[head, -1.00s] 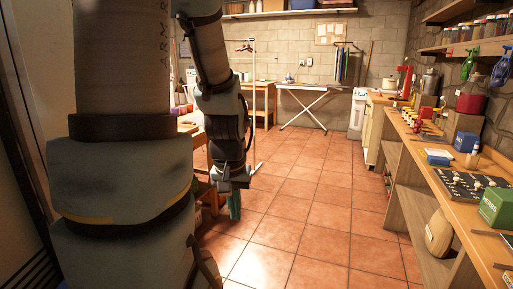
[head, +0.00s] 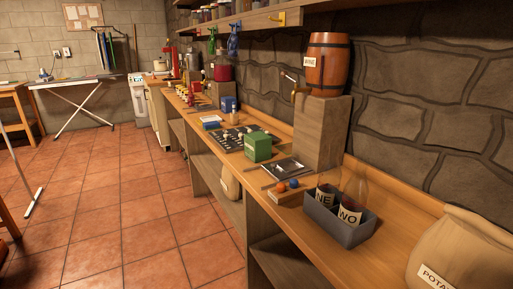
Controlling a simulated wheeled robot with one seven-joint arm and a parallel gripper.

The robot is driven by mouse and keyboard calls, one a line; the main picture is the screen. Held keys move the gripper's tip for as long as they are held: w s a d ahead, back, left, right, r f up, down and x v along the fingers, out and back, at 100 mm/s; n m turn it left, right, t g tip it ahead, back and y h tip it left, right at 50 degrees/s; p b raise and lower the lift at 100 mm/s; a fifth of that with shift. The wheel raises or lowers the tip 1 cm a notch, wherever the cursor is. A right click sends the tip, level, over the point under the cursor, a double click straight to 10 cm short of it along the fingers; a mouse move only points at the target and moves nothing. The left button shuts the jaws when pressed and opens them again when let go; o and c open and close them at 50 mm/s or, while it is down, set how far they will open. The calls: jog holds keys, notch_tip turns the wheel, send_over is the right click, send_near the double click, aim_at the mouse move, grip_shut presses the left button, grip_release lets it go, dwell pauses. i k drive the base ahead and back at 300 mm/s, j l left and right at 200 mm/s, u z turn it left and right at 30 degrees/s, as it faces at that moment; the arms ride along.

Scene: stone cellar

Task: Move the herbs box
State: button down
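The green box (head: 258,146), which I take as the herbs box, stands upright on the long wooden counter (head: 337,237) in the head view, right of the picture's middle. Its lettering is too small to read here. It sits beside a dark board with several pale knobs or pieces (head: 229,138) and a flat dark tray (head: 287,169). My gripper is not in view, so its state is hidden.
A grey crate of bottles (head: 340,229), a potato sack (head: 461,258) and a small wooden rack with orange and blue balls (head: 287,189) are nearer. A wine barrel (head: 328,62) stands on a block behind. The tiled floor (head: 120,200) left of the counter is clear.

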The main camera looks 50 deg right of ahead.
aim_at(258, 144)
jog(key=i+l+z, duration=0.6)
jog(key=i+z, duration=0.15)
jog(key=i, duration=0.25)
jog(key=i+z, duration=0.35)
jog(key=i, duration=0.2)
